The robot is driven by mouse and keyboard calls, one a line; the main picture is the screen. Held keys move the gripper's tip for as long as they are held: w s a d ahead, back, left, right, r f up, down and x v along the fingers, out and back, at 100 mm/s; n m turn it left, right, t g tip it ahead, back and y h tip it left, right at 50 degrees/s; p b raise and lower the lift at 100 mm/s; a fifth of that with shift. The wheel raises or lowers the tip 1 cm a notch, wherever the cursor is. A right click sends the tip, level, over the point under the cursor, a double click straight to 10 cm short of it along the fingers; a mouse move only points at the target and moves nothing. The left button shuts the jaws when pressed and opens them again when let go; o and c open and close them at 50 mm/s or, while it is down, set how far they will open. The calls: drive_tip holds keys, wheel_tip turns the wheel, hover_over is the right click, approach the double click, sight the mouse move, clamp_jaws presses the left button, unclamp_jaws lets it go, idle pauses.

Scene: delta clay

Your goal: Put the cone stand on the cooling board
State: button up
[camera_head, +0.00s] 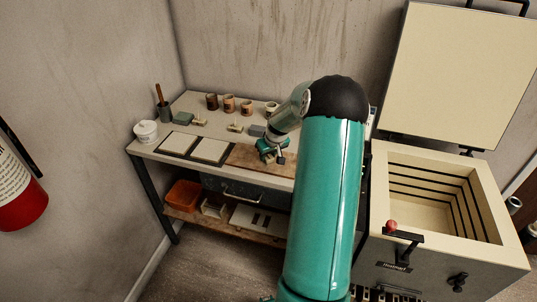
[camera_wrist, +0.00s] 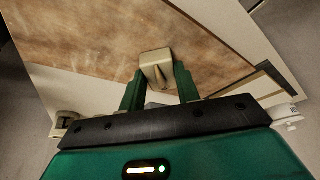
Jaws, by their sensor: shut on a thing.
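My gripper (camera_head: 270,154) is over the brown board on the bench. In the wrist view its two green fingers (camera_wrist: 158,84) are shut on a small cream block, which looks like the cone stand (camera_wrist: 157,66), with a dark slit in its face. The flat brown board (camera_head: 243,156), likely the cooling board, lies at the front of the bench; it also fills much of the wrist view (camera_wrist: 90,35). The held stand is over this board. I cannot tell whether it touches it. In the head view my gripper mostly hides the stand.
Two pale dark-edged slabs (camera_head: 211,150) lie left of the board. Brown cups (camera_head: 229,103) and small cream pieces (camera_head: 235,127) stand behind. A white tub (camera_head: 146,131) is at the bench's left end. An open kiln (camera_head: 430,200) stands at right.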

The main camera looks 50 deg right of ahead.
drive_tip(key=o, duration=1)
drive_tip(key=shift+f, duration=0.1)
